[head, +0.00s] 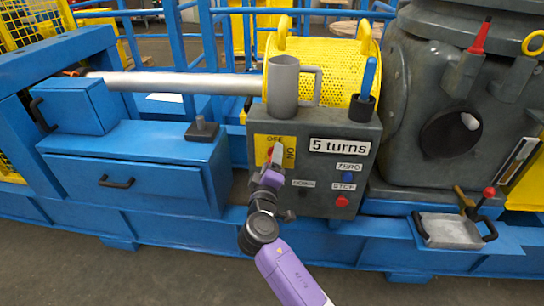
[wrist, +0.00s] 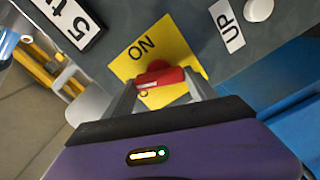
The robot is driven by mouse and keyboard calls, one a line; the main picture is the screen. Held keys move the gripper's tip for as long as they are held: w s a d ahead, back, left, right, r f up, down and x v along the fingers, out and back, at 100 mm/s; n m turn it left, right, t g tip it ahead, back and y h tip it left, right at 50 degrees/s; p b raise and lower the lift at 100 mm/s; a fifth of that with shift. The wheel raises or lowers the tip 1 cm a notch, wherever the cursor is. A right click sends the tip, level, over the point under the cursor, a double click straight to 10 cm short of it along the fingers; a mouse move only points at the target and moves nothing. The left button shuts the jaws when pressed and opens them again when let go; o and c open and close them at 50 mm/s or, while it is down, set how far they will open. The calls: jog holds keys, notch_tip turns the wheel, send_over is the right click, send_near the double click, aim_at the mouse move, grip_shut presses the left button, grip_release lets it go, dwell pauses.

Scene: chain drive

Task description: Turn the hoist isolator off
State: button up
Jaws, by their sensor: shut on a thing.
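The hoist isolator is a red handle (wrist: 160,77) on a yellow plate (wrist: 188,52), on the front of a grey control box (head: 319,200). In the head view the plate (head: 260,147) shows OFF at its top and ON at its right. My gripper (head: 275,158) is at the plate and covers most of the handle there. In the wrist view my gripper (wrist: 163,88) is shut on the red handle, one finger at each side. Which mark the handle points at, I cannot tell.
The box carries a "5 turns" sign (head: 340,146), a blue button (head: 347,177) and a red button (head: 342,201). A grey mug (head: 284,82) and a dark holder (head: 362,107) stand on top. A blue drawer unit (head: 130,165) is left; a metal tray (head: 450,232) is right.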

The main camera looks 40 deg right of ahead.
jog(key=n+p, duration=0.2)
jog(key=n, duration=0.2)
jog(key=shift+f+n, duration=0.1)
jog(key=shift+n, duration=0.2)
jog(key=shift+f, duration=0.1)
dwell(0.4)
jog(key=o, duration=1.4)
jog(key=shift+c, duration=0.2)
jog(key=v, duration=0.7)
jog(key=shift+s+a+p, duration=0.25)
jog(key=shift+a+p, duration=0.1)
jog(key=shift+p, duration=0.1)
